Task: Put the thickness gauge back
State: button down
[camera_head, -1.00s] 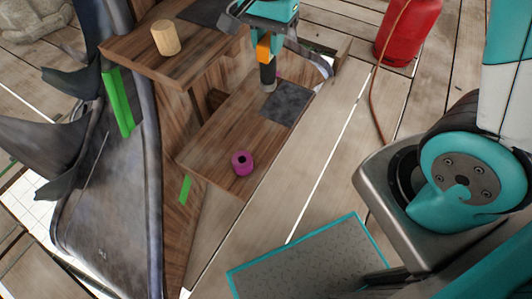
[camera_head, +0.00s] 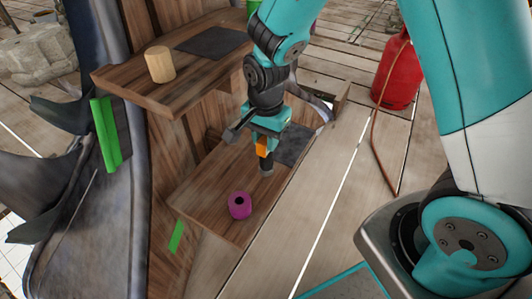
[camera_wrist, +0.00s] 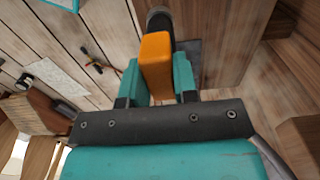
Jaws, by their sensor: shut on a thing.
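The thickness gauge (camera_head: 263,148), an orange body with a dark cylindrical end, is held in my gripper (camera_head: 264,139) with the dark end pointing down. In the wrist view the gauge (camera_wrist: 156,62) sits between the two teal fingers, which are shut on its orange body. In the head view it hangs in front of the lower wooden shelf (camera_head: 205,190), just left of a dark grey mat (camera_head: 295,146) on that shelf. The mat is partly hidden by my gripper. Whether the dark end touches the shelf I cannot tell.
A purple ring-shaped roll (camera_head: 240,206) lies on the lower shelf near the gauge. The upper shelf (camera_head: 125,77) carries a wooden cylinder (camera_head: 160,64) and another dark mat (camera_head: 212,42). A red gas cylinder (camera_head: 398,75) with a hose stands at right on the plank floor.

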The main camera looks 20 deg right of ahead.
jog(key=shift+f+b, duration=0.6)
jog(key=shift+f, duration=1.45)
jog(key=shift+f, duration=0.2)
jog(key=c, duration=0.9)
grip_release()
jog(key=shift+r, duration=0.15)
notch_tip(320, 180, up, 12)
jog(key=p, duration=0.4)
jog(key=shift+r, duration=0.1)
jog(key=s+a+r+n+y, duration=0.1)
jog(key=s+r+n, duration=0.3)
jog(key=s+n, duration=0.2)
jog(key=s+a+r+n+y, duration=0.1)
jog(key=s+a+r+n, duration=0.1)
jog(key=s+r+n, duration=0.3)
jog(key=s+a+r+n+y, duration=0.1)
jog(key=s+r+n+y, duration=0.1)
jog(key=s+r+n, duration=0.3)
jog(key=shift+s+a+r+n, duration=0.1)
jog(key=shift+s+a+n, duration=0.05)
jog(key=shift+s+n, duration=0.45)
jog(key=shift+s+a+n, duration=0.15)
jog(key=shift+s+n, duration=0.25)
jog(key=shift+s, duration=0.3)
